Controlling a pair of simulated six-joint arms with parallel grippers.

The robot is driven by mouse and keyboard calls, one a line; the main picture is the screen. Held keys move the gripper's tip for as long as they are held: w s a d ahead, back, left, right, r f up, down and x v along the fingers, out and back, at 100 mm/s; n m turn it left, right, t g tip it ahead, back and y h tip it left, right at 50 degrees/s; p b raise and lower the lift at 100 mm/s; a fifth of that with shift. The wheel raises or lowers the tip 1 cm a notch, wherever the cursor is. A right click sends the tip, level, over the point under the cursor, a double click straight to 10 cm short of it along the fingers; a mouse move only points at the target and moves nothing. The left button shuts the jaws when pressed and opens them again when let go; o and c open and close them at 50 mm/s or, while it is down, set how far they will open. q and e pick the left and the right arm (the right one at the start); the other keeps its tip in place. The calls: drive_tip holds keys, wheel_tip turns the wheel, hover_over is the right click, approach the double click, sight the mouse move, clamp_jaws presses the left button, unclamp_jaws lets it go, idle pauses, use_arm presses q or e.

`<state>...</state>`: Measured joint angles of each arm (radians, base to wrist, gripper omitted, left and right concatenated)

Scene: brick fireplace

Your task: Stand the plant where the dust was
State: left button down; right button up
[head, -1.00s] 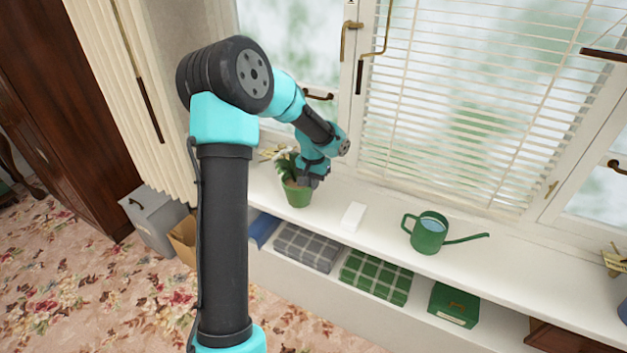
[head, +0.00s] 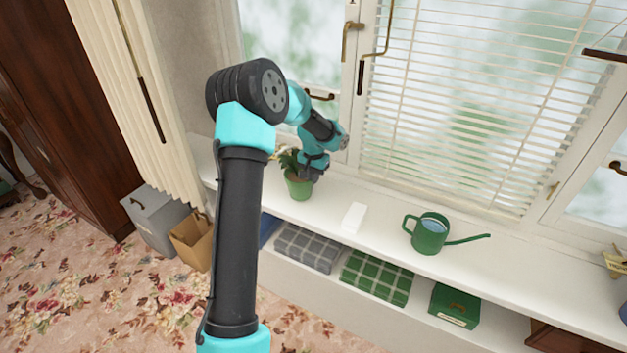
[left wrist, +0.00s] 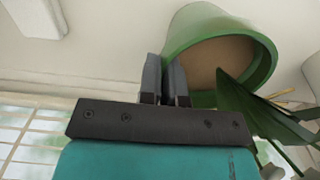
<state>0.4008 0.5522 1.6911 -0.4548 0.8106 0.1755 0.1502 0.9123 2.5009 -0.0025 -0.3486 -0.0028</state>
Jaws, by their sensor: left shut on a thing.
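The plant (head: 299,189), in a green pot with dark leaves and pale flowers, is at the left part of the white window sill (head: 385,225). My left gripper (head: 311,177) is shut on the rim of its pot, on the right side. In the left wrist view, the two fingers (left wrist: 165,80) are close together at the edge of the green pot (left wrist: 200,40), whose brown inside shows. Whether the pot touches the sill is hard to tell. No dust is visible on the sill. My right gripper is not in view.
A white block (head: 354,217) lies right of the plant, and a green watering can (head: 429,234) stands farther right. Folded checked cloths (head: 375,277) and a green box (head: 454,305) are on the shelf below. Bare sill lies between block and can.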

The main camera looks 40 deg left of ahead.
use_arm(q)
drive_tip(key=shift+f, duration=0.65)
drive_tip(key=shift+f, duration=0.1)
drive_tip(key=c, duration=1.3)
unclamp_jaws()
wheel_tip(320, 180, up, 12)
